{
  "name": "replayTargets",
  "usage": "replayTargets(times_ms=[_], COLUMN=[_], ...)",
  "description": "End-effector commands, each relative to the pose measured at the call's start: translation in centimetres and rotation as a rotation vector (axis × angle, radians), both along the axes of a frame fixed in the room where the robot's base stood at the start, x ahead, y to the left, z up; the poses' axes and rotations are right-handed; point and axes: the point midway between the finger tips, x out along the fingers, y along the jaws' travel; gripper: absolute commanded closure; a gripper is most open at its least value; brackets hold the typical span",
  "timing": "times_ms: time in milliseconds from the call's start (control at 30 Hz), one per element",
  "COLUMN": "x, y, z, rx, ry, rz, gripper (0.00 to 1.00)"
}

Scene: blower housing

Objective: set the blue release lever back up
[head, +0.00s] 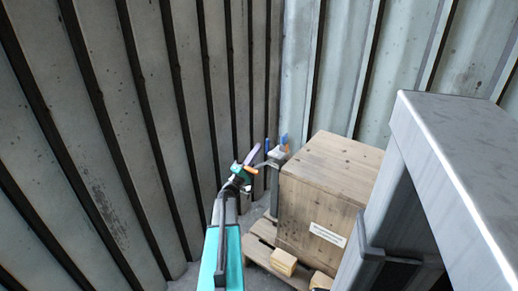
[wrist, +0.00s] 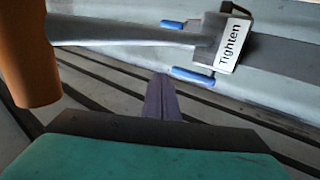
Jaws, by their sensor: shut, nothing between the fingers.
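My gripper (wrist: 160,97) shows in the wrist view as purple fingers held together with nothing between them. It also shows in the head view (head: 253,153), left of a grey post. Two blue pieces (wrist: 193,75) (wrist: 172,24) stick out to the left from a grey block labelled "Tighten" (wrist: 229,44). The nearer one lies just beyond my fingertips, to their right; I see no clear contact. In the head view, blue parts (head: 267,144) (head: 284,138) stand near the post's top. I cannot tell which is the release lever.
A grey bar (wrist: 125,30) runs from the block to an orange grip (wrist: 28,55), close on the left. The grip also shows by my wrist in the head view (head: 250,169). A wooden crate (head: 325,190) stands right of the post. Corrugated walls (head: 130,120) close the corner.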

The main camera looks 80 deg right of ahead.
Motion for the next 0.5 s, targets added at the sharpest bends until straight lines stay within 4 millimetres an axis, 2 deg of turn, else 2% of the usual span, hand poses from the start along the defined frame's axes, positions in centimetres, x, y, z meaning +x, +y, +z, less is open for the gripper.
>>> replayTargets(times_ms=[33, 500], x=[0.2, 3.0], y=[0.9, 7.4], z=[0.2, 0.2], rx=[0.001, 0.001], ry=[0.0, 0.0], rz=[0.001, 0.0], gripper=[1.0, 1.0])
